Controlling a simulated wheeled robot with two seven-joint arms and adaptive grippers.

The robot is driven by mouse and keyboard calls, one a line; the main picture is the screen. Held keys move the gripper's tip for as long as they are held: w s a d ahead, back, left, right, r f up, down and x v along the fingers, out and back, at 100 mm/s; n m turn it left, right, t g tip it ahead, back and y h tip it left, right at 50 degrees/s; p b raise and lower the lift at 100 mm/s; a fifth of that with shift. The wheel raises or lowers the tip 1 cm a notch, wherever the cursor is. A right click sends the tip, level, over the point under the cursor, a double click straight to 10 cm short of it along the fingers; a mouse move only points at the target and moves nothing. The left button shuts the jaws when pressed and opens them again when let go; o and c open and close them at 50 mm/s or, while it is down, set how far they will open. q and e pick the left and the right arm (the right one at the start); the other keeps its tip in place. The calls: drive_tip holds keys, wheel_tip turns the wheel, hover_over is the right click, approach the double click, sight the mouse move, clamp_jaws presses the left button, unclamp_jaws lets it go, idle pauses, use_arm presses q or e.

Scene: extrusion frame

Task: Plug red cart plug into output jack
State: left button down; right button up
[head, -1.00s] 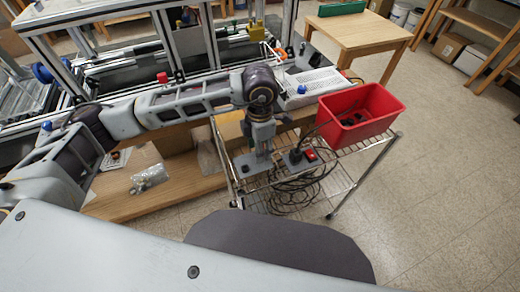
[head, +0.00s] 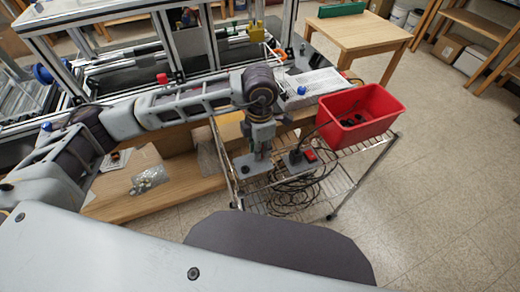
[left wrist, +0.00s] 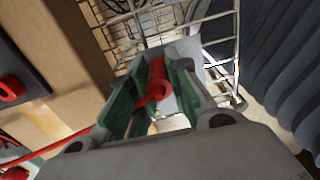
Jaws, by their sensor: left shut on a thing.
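My left gripper (head: 262,158) points down over the grey power strip (head: 246,168) at the near edge of the wire cart. In the left wrist view, my left gripper (left wrist: 155,95) has its green-padded fingers closed around the red plug (left wrist: 157,78). The fingers partly cover the plug. A red cable (left wrist: 50,148) shows at the lower left of that view. I cannot clearly make out the output jack; my gripper hides part of the strip. My right gripper is not in view.
A black plug (head: 296,158) and a red switch (head: 310,154) sit on the strip's right part. A red bin (head: 375,112) stands on the wire cart (head: 350,178). Black cable coils (head: 290,192) hang below. The extrusion frame (head: 185,85) is behind my left arm.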

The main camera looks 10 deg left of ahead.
use_arm(q)
drive_tip(key=shift+r, duration=0.2)
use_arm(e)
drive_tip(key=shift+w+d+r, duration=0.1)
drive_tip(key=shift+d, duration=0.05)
use_arm(q)
drive_tip(key=shift+r, duration=0.35)
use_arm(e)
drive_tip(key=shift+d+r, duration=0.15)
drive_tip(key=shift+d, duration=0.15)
use_arm(q)
drive_tip(key=shift+r+p, duration=0.55)
drive_tip(key=shift+r, duration=0.15)
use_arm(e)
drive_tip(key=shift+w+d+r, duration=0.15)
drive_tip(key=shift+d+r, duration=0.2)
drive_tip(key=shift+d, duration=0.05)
use_arm(q)
drive_tip(key=shift+r, duration=0.35)
drive_tip(key=shift+r+p, duration=0.35)
drive_tip(key=shift+r, duration=0.45)
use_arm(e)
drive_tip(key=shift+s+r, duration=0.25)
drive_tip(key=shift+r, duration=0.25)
use_arm(q)
drive_tip(key=shift+r+p, duration=0.35)
drive_tip(key=shift+r, duration=0.1)
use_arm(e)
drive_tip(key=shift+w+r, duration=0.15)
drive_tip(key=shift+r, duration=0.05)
